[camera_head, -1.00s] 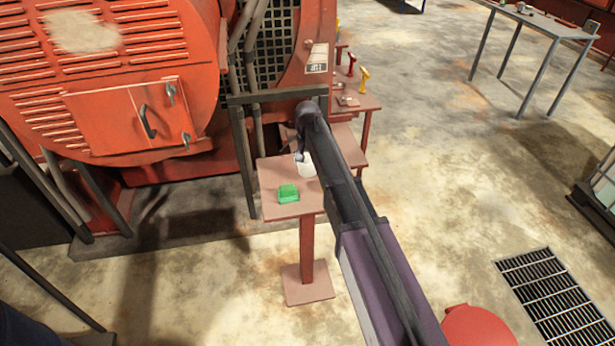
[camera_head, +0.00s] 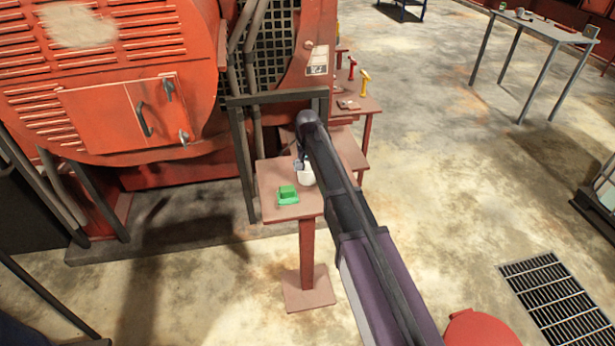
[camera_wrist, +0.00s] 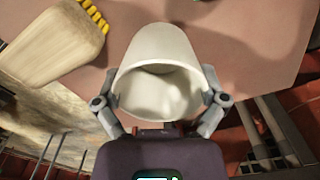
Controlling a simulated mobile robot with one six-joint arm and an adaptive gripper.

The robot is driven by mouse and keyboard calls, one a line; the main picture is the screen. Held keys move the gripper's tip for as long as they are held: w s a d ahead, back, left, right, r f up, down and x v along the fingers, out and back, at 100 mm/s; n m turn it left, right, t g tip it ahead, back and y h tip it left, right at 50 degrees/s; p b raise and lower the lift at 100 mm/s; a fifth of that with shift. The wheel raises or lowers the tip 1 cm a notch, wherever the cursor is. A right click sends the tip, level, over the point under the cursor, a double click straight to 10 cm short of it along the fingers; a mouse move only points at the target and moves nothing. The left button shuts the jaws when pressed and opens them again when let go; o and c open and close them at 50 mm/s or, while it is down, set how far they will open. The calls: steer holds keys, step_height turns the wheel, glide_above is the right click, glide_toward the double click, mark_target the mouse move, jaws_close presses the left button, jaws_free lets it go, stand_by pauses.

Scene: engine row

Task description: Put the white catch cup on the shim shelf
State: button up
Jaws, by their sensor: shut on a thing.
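The white catch cup (camera_head: 306,177) is in my gripper (camera_head: 299,163), over the right side of a small reddish stand's top (camera_head: 270,179). In the wrist view the cup (camera_wrist: 160,50) fills the space between my gripper's two fingers (camera_wrist: 161,88), one on each side. Its mouth faces the camera and its inside looks empty. The reddish surface (camera_wrist: 240,45) lies behind it. Whether the cup's base touches that surface I cannot tell. My arm hides part of the stand in the head view. No label shows which surface is the shim shelf.
A green item (camera_head: 288,195) lies on the stand left of the cup. A pale tan piece with a yellow ridged edge (camera_wrist: 50,45) is close left in the wrist view. The orange engine (camera_head: 90,90) stands behind. A further reddish table (camera_head: 371,103) holds small tools.

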steer(key=shift+f, duration=0.5)
steer(key=shift+f+b, duration=0.2)
steer(key=shift+b, duration=0.25)
steer(key=o, duration=0.8)
steer(key=shift+c, duration=0.2)
steer(key=shift+r+p, duration=0.25)
steer(key=shift+p, duration=0.05)
step_height(320, 180, up, 12)
steer(key=p, duration=1.2)
